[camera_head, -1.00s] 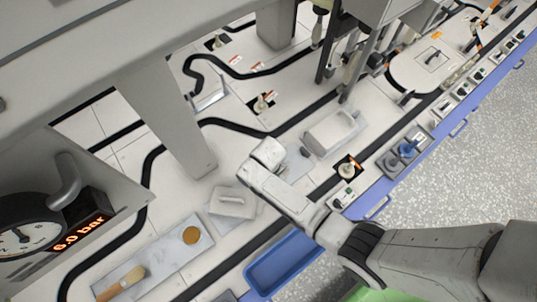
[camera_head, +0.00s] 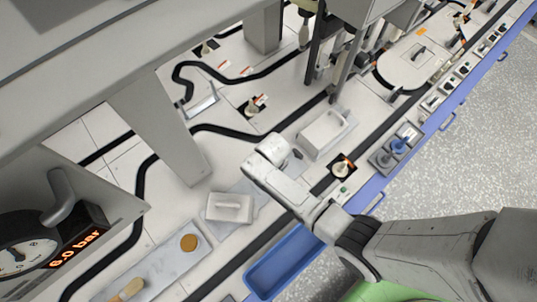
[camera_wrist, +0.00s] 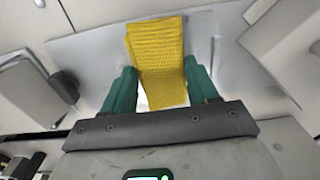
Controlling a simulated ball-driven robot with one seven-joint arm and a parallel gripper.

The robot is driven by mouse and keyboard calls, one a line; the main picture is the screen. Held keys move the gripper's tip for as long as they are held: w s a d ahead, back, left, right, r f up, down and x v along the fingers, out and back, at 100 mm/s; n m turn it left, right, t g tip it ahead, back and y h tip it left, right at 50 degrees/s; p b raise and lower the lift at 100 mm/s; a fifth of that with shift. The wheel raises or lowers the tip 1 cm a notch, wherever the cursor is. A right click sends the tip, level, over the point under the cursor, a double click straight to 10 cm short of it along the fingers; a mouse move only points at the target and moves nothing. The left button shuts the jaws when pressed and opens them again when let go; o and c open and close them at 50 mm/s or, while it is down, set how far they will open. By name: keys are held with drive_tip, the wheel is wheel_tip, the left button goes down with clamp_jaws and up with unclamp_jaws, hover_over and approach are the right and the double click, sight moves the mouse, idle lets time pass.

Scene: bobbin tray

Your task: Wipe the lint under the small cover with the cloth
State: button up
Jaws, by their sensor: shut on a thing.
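My gripper (camera_wrist: 161,88) has green fingers shut on a yellow woven cloth (camera_wrist: 158,60), which hangs out past the fingertips over a pale grey plate (camera_wrist: 85,47). In the head view my wrist is above the bench between two white covers, and it hides the fingers and cloth. One cover (camera_head: 229,207), with a bar handle, sits on a grey plate left of my wrist. A larger-looking white cover (camera_head: 322,134) stands right of it. I cannot tell for certain which is the small cover. I can make out no lint.
A blue tray (camera_head: 285,262) lies at the bench's front edge. A marble-like board (camera_head: 160,265) with a brush (camera_head: 130,290) and a round tan disc (camera_head: 190,242) is at lower left. A pressure gauge housing (camera_head: 75,205) and a grey post (camera_head: 160,130) stand at left.

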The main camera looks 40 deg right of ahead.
drive_tip(key=shift+d+f, duration=0.15)
drive_tip(key=shift+d, duration=1.9)
drive_tip(key=shift+d+f, duration=0.15)
drive_tip(key=shift+d, duration=1.85)
drive_tip(key=shift+f+b, duration=0.15)
drive_tip(key=shift+b, duration=0.15)
